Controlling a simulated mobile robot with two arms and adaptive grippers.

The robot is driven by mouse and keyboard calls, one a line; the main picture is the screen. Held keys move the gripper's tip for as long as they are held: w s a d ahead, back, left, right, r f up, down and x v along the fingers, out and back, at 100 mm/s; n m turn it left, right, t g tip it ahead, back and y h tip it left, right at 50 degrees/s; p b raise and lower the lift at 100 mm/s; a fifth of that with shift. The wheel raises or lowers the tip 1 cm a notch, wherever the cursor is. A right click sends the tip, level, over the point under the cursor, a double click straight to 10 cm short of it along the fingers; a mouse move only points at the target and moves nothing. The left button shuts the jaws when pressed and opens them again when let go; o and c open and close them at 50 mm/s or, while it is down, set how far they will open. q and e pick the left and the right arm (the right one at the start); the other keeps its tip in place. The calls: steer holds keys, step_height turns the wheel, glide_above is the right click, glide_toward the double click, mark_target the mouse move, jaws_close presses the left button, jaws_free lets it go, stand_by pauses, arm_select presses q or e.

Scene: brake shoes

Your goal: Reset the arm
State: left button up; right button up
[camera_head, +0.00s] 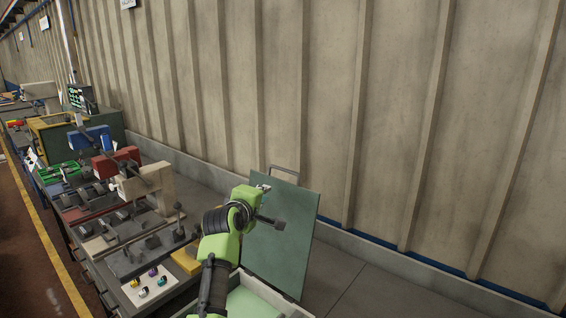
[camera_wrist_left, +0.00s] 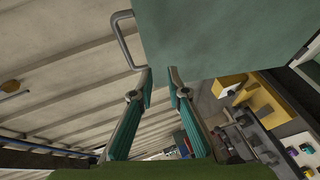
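My left arm is lime green and rises from the bottom middle of the head view. Its left gripper (camera_head: 264,188) shows small beside the upper part of a green panel, mostly hidden by the wrist. My right gripper is not in view.
A pale open container (camera_head: 285,304) lies below the panel. A long workbench (camera_head: 120,265) on the left holds vises, yellow blocks, a green tray (camera_head: 60,173) and a white card with small coloured parts (camera_head: 150,284). A ribbed wall (camera_head: 400,110) stands behind. Floor at right is clear.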

arm_select(q)
steer(key=s+a+f+m+g+y, duration=0.1)
steer(key=s+a+f+m+g, duration=0.3)
steer(key=s+f, duration=0.85)
steer(key=s+a+f+m+g+y, duration=0.1)
steer(key=s+a+f+m+y, duration=0.15)
steer(key=s+a+f, duration=0.7)
steer(key=s+f+m+g, duration=0.2)
steer(key=s+f+m, duration=0.1)
steer(key=s, duration=0.8)
steer(key=s+f+m+g, duration=0.2)
steer(key=s+f+m, duration=0.1)
steer(key=s, duration=0.9)
steer(key=s+f+m+g, duration=0.2)
steer(key=s+f+m, duration=0.1)
steer(key=s, duration=0.8)
step_height(320, 180, down, 34)
steer(key=s+g+b, duration=0.1)
steer(key=s+b, duration=0.1)
steer(key=b, duration=0.5)
steer(key=s+a+f+g+b, duration=0.1)
steer(key=s+f+b, duration=0.4)
steer(key=s+f, duration=1.2)
step_height(320, 180, down, 4)
steer(key=shift+a+r+g+b, duration=0.1)
steer(key=shift+a+g+b, duration=0.2)
steer(key=shift+a, duration=0.45)
